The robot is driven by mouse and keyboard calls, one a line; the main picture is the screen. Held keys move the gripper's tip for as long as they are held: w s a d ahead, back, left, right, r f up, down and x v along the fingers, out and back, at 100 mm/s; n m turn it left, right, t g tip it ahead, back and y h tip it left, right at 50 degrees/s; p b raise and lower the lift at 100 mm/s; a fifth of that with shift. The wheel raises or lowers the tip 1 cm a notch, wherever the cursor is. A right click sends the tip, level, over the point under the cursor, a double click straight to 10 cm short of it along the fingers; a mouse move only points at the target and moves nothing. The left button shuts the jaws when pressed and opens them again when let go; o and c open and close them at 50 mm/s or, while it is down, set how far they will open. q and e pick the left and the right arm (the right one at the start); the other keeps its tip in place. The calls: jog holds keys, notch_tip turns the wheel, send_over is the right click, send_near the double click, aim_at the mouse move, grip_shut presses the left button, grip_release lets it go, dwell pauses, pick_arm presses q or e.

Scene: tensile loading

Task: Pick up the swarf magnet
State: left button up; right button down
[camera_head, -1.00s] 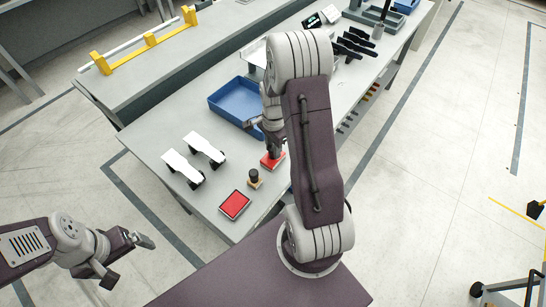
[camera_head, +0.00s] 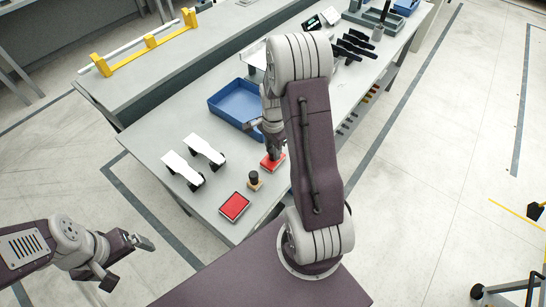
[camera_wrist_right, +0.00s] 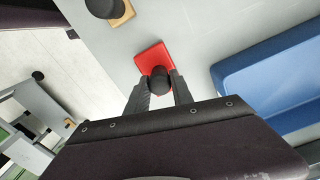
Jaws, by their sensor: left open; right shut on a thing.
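The swarf magnet, a red block with a black knob, is on the grey bench in the head view (camera_head: 267,163). It also shows in the right wrist view (camera_wrist_right: 147,57). My right gripper (camera_head: 274,152) is above it, with its fingers on either side of the black knob (camera_wrist_right: 159,80) and shut on it. The block appears to rest on the bench or very close to it; I cannot tell which. My left gripper (camera_head: 128,262) is open and empty, away from the bench at the lower left.
A wooden block with a black knob (camera_head: 254,181) and a red-topped flat pad (camera_head: 235,206) are near the magnet. A blue tray (camera_head: 222,107) stands behind it. Two white plates on dark supports (camera_head: 183,170) are at left. Black parts lie at the far end.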

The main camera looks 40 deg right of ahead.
notch_tip(320, 180, up, 4)
jog(key=shift+d+r, duration=0.15)
jog(key=shift+r, duration=0.05)
jog(key=s+d+r, duration=0.5)
jog(key=d+r, duration=0.1)
jog(key=d, duration=0.4)
jog(key=shift+s+r+b, duration=0.3)
jog(key=shift+s+b, duration=0.05)
jog(key=shift+s, duration=0.05)
